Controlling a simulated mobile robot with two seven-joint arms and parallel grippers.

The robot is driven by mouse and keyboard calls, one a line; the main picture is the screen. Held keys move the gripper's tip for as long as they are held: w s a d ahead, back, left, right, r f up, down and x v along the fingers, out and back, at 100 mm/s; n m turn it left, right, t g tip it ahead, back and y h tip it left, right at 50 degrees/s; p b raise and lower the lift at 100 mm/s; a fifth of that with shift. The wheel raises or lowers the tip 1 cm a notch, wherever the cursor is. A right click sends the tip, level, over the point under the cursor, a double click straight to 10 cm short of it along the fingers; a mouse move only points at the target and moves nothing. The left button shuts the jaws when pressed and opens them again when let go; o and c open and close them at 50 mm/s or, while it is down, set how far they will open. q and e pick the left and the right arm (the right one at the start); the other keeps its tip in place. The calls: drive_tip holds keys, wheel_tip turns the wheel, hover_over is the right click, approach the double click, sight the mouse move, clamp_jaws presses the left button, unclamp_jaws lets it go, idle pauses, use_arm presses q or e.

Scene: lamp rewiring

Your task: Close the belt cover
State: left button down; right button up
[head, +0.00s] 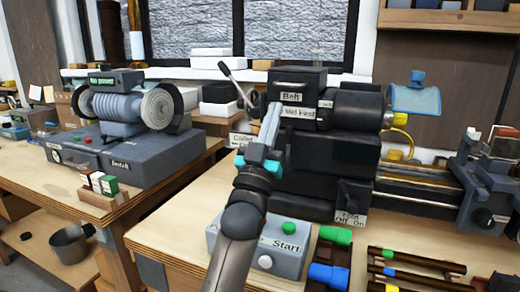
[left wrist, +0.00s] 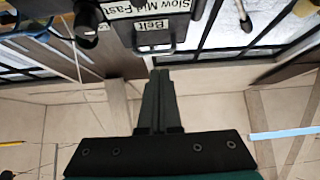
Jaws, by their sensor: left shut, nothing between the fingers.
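The belt cover (head: 297,78) is the dark box-like part with a "Belt" label on top of the lathe's headstock (head: 330,160). I cannot tell for sure how far it stands open. In the left wrist view the "Belt" label (left wrist: 152,25) shows at the top, with a thin handle just beyond the fingertips. My left gripper (head: 272,112) is in front of the headstock, left of the "Slow Mid Fast" label, below the cover. Its fingers (left wrist: 157,75) are shut and empty. Whether they touch the cover is unclear. My right gripper is not in view.
A grey start-button box (head: 262,242) sits on the bench in front. Tools with coloured handles (head: 330,250) lie to the right. A blue guard (head: 415,97) stands right of the headstock.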

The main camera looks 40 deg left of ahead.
use_arm(q)
drive_tip(key=v, duration=0.8)
drive_tip(key=shift+s+a+f, duration=0.15)
drive_tip(key=shift+s+f, duration=0.1)
drive_tip(key=shift+f, duration=0.15)
